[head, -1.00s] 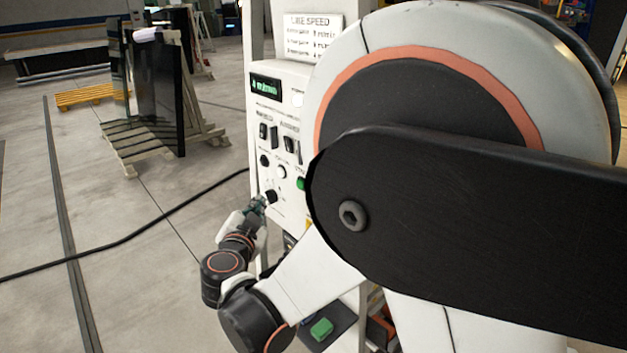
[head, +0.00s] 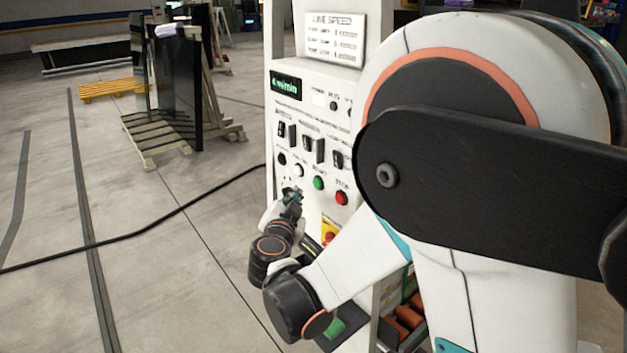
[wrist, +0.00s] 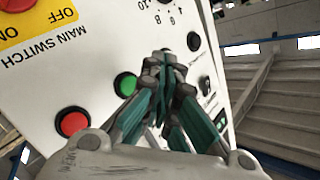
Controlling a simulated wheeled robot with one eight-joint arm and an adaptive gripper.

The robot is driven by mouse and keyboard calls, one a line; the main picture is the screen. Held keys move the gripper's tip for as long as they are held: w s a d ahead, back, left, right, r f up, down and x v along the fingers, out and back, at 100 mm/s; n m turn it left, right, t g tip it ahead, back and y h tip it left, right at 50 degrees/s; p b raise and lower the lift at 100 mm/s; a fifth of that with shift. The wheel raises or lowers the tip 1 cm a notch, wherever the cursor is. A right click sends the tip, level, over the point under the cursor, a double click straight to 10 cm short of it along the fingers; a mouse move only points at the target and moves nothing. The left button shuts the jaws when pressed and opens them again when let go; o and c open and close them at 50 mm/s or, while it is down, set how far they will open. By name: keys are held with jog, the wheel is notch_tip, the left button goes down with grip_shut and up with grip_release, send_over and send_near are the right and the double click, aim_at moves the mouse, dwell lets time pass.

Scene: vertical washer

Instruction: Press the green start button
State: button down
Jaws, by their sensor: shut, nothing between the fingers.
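The green start button (head: 319,183) sits on the white control panel (head: 305,235), left of the red stop button (head: 342,198). In the wrist view the green button (wrist: 125,84) shows just left of my gripper (wrist: 163,60), partly overlapped by a finger. My gripper (head: 293,194) is shut and empty, its tips close to the panel, left of and slightly below the green button in the head view. I cannot tell whether the tips touch the panel. The red button (wrist: 73,122) also shows in the wrist view.
Switches and a lit display (head: 287,85) are higher on the panel. A main switch on a yellow plate (wrist: 38,20) is also on it. A black cable (head: 150,230) crosses the floor. A glass rack (head: 172,100) stands at the back left.

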jog(key=shift+w+d, duration=0.45)
jog(key=shift+d, duration=0.2)
jog(key=shift+w+d, duration=0.4)
jog(key=shift+d, duration=0.2)
jog(key=shift+w+d+b, duration=0.1)
jog(key=shift+d+b, duration=0.05)
jog(key=shift+b, duration=0.15)
dwell(0.4)
jog(key=shift+w+d, duration=0.1)
jog(key=shift+d, duration=0.1)
jog(key=shift+w+d, duration=0.35)
jog(key=shift+d, duration=0.1)
dwell(0.9)
jog(key=shift+s+a+b, duration=0.1)
jog(key=shift+b, duration=0.2)
jog(key=shift+s+a, duration=0.45)
jog(key=shift+a, duration=0.2)
